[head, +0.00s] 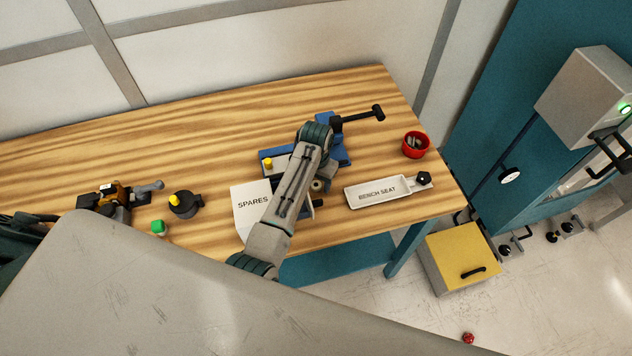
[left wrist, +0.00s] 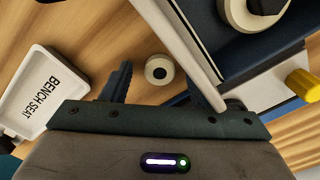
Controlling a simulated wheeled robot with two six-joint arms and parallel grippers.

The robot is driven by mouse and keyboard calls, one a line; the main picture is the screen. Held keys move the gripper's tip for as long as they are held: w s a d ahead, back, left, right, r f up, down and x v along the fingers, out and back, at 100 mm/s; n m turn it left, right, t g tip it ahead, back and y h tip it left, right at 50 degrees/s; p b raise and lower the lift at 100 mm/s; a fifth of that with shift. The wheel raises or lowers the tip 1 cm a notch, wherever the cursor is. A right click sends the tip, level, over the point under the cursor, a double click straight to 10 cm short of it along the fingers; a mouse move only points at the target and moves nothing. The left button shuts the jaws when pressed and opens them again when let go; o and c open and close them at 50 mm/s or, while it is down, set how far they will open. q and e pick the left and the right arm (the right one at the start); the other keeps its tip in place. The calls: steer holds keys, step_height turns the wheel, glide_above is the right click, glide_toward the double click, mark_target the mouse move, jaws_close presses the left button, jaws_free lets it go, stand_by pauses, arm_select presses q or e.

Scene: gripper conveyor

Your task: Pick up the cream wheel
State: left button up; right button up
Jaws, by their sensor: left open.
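A small cream wheel (left wrist: 159,70) with a dark centre lies on the wooden bench in the left wrist view. It shows between the two dark fingers of my left gripper (left wrist: 161,84), which is open and empty, apart from it. In the head view the cream wheel (head: 317,186) shows just right of my left arm, left of the bench seat tray. My left arm hides part of the bench in the head view. My right gripper is not in view.
A white tray (head: 349,200) marked BENCH SEAT is to the right, a SPARES sheet (head: 245,223) to the left. A blue vise (head: 343,155) is behind my arm. A red cup (head: 416,144) stands at the right. Bare wood lies left of the vise.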

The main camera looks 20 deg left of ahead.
arm_select(q)
steer(key=shift+f, duration=0.2)
steer(key=c, duration=1)
steer(key=shift+c, duration=0.2)
